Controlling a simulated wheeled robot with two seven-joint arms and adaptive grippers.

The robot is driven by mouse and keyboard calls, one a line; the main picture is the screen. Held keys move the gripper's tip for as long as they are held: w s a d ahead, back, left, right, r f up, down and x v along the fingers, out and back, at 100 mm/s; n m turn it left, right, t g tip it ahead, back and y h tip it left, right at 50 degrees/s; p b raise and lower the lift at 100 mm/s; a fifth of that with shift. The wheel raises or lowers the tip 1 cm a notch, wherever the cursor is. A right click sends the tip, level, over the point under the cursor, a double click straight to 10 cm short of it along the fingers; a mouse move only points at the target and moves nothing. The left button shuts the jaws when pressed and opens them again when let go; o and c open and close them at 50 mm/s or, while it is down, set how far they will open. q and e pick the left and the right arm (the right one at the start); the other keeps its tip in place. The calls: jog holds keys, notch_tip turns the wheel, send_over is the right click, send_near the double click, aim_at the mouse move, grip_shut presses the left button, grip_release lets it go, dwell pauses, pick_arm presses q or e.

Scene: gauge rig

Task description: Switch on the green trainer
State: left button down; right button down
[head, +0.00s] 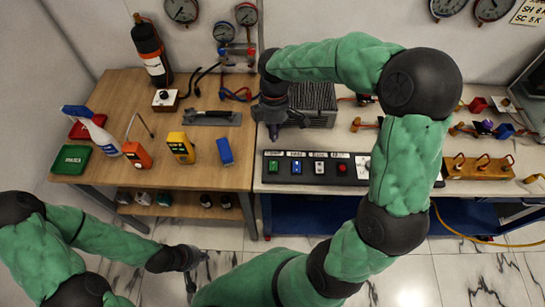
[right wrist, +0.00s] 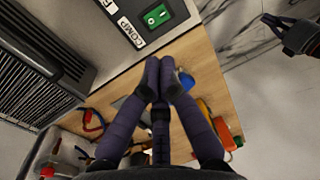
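A black panel (head: 318,180) along the front of the right bench carries a row of small switches under white labels. The green rocker switch (head: 272,166) is at its left end, with blue, white and red ones to its right. In the right wrist view the green switch (right wrist: 157,15) sits beside a label reading COMP. My right gripper (head: 271,118) is above the bench behind the green switch, apart from it. In the wrist view its fingertips (right wrist: 160,78) are together with nothing between them. My left gripper (head: 185,257) hangs over the floor, empty; its fingers are unclear.
A grey ribbed box (head: 312,103) stands beside my right gripper. The wooden table (head: 108,105) at left holds a spray bottle, yellow and orange meters, a blue block (head: 225,151) and a green box (head: 72,159). Marble floor lies in front.

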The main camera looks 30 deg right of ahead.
aim_at(274, 167)
jog(key=f+b, duration=0.1)
jog(key=f, duration=0.3)
jog(key=s+f+b, duration=0.1)
jog(key=f, duration=0.4)
jog(key=a+f+b, duration=0.1)
jog(key=f+b, duration=0.1)
jog(key=f, duration=0.3)
jog(key=shift+s, duration=0.3)
